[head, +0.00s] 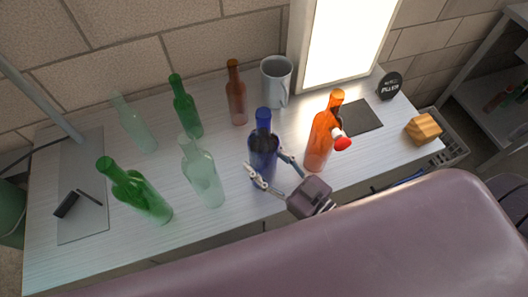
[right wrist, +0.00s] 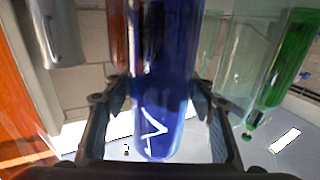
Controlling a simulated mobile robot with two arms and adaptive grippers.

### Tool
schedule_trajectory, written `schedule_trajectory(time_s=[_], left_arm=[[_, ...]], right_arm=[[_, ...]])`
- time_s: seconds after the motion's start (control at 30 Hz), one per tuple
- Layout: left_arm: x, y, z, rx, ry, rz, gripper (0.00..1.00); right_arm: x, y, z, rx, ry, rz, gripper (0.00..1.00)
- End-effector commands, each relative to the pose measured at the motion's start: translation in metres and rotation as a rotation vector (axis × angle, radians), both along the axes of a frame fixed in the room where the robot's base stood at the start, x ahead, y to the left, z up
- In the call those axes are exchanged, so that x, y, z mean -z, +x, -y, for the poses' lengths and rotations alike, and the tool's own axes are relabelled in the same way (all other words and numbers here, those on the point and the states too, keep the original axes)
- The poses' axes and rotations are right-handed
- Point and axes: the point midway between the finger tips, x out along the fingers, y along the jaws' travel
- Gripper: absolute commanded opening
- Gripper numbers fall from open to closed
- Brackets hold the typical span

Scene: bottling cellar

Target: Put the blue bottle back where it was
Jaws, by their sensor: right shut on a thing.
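The blue bottle (head: 264,150) is upright near the front middle of the pale table (head: 230,235). My right gripper (head: 268,170) is shut on its body, one finger on each side. In the right wrist view the blue bottle (right wrist: 168,70) fills the middle between the fingers (right wrist: 160,98) and bears a white mark. I cannot tell whether its base touches the table. My left gripper is in neither view.
Close by stand a pale clear bottle (head: 203,180) on the left and an orange bottle (head: 319,145) on the right, with a red-and-white thing (head: 342,141) beside it. Behind are a brown bottle (head: 236,100), a green bottle (head: 187,115) and a grey mug (head: 277,82). A dark mat (head: 362,118) lies right.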

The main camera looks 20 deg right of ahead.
Motion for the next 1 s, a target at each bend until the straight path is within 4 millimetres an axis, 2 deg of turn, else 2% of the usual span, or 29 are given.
schedule_trajectory(time_s=[0.4, 0.43, 0.5, 0.6, 0.93, 1.0], left_arm=[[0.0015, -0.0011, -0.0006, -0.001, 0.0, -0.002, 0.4], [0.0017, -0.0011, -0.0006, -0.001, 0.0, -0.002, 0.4], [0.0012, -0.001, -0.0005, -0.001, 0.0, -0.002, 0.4], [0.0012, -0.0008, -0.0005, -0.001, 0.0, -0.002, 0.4], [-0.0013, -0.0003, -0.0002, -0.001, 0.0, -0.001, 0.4], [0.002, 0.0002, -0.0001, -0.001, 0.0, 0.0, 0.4]], right_arm=[[-0.0002, 0.0013, -0.0008, -0.001, 0.006, 0.013, 0.0], [0.0055, -0.0001, -0.0003, -0.001, 0.0, 0.0, 0.52], [0.0048, -0.0002, -0.0004, -0.001, 0.0, 0.0, 0.59], [0.0048, -0.0002, -0.0004, -0.001, 0.0, 0.0, 0.69], [0.0004, -0.0003, -0.0002, -0.001, 0.0, 0.001, 0.69], [0.0046, -0.0066, 0.003, 0.0, -0.001, -0.003, 0.69]])
